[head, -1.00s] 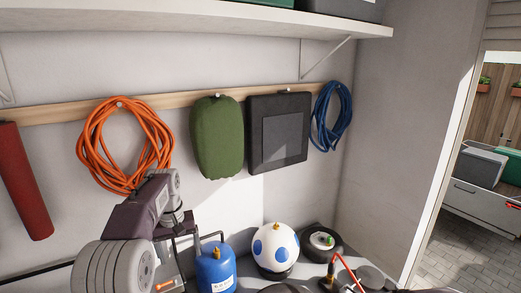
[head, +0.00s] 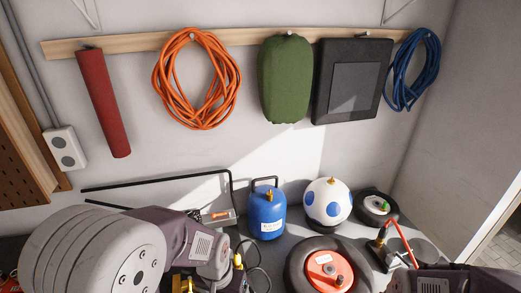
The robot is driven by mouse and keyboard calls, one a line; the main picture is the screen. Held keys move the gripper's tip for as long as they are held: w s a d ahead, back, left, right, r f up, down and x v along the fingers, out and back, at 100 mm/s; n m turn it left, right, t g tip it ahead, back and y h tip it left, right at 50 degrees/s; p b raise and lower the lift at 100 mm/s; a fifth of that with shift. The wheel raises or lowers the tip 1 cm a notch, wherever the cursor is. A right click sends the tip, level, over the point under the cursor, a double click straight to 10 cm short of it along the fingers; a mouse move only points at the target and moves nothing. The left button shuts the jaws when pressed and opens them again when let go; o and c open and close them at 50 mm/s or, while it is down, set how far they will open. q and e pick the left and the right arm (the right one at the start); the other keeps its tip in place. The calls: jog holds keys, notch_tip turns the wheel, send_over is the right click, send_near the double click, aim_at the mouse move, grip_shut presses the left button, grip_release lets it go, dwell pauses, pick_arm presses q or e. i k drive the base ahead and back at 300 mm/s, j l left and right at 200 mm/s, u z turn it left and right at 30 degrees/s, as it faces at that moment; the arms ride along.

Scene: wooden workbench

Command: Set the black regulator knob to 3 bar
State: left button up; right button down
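I cannot make out the black regulator knob or its scale in the head view. A small brass-coloured fitting with a dark hose (head: 239,261) shows beside my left wrist, too small to identify. My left arm comes in from the lower left and covers much of the bench there; its gripper fingers are not visible. Only a dark link of my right arm shows at the bottom right corner, and its gripper is out of view.
On the bench stand a blue gas bottle (head: 267,219), a white ball with blue spots (head: 327,203), a small wheel (head: 377,207), a larger tyre with a red hub (head: 324,268) and a tool with a red handle (head: 401,242). An orange cable (head: 159,83) hangs on the wall.

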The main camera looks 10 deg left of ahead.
aim_at(190, 214)
jog(key=u, duration=1.25)
